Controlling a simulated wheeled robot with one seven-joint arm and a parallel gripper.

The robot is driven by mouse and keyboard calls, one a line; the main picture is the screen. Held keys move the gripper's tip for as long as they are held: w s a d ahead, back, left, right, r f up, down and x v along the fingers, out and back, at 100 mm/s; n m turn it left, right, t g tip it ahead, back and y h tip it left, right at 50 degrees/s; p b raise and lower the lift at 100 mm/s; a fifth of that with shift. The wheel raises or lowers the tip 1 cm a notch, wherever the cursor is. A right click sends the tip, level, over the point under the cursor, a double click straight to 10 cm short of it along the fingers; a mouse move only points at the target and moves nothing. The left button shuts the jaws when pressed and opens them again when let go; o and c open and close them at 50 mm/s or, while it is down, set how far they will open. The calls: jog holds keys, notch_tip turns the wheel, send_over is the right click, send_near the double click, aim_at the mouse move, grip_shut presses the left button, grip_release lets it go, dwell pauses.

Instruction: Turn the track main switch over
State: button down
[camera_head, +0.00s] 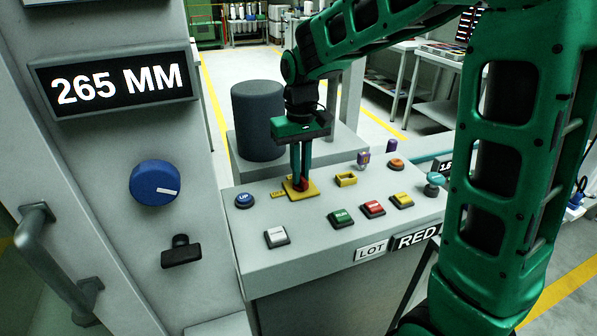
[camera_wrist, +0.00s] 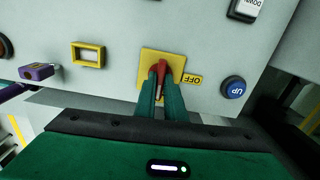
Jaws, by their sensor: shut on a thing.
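The main switch is a red handle (camera_wrist: 160,70) on a square yellow plate (camera_wrist: 173,62) on the sloping panel, with a yellow OFF label (camera_wrist: 192,79) beside the plate. In the head view the red handle (camera_head: 304,184) shows low between my fingers, on the yellow plate (camera_head: 296,194). My gripper (camera_head: 300,182) points down at the panel, and in the wrist view its green fingers (camera_wrist: 162,92) are shut on the red handle. The fingers hide part of the handle.
The panel holds a blue UP button (camera_head: 244,200), a white button (camera_head: 276,237), a green button (camera_head: 341,218), a red button (camera_head: 372,208) and an empty yellow frame (camera_head: 346,179). A dark cylinder (camera_head: 258,120) stands behind. A blue knob (camera_head: 154,183) sits on the left cabinet.

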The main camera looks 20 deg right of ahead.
jog(key=n, duration=0.4)
jog(key=shift+n, duration=0.4)
jog(key=n, duration=0.8)
jog(key=shift+n, duration=0.4)
jog(key=shift+w+d+r+n, duration=0.1)
jog(key=shift+n, duration=1.8)
jog(key=c, duration=1.8)
grip_release()
jog(key=shift+c, duration=0.2)
